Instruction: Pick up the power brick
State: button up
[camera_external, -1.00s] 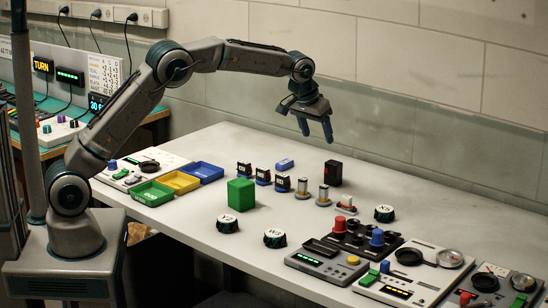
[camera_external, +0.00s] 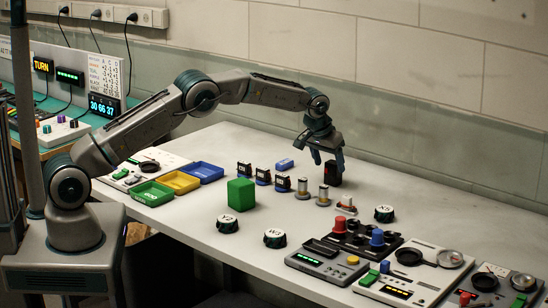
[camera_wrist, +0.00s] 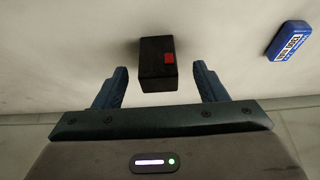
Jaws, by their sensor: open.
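The power brick is a black block with a red patch. In the external view the power brick (camera_external: 333,174) stands upright toward the back of the white bench, partly hidden by a finger. In the wrist view the power brick (camera_wrist: 157,66) lies between and just beyond my fingertips, with a gap on each side. My gripper (camera_external: 327,160) is open and points down at the brick from above. Its two blue fingers also show in the wrist view, so my gripper (camera_wrist: 162,72) is seen empty there.
A blue block (camera_wrist: 290,40) lies to the right in the wrist view. In the external view, small cylinders (camera_external: 323,195) stand close to the left of the brick, with a green block (camera_external: 241,194) farther left.

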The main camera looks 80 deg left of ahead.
aim_at(332, 172)
jog(key=shift+w+p+x, duration=0.2)
jog(key=shift+p+x, duration=0.8)
jog(key=shift+x, duration=1.55)
jog(key=shift+r, duration=0.15)
jog(key=c, duration=1.1)
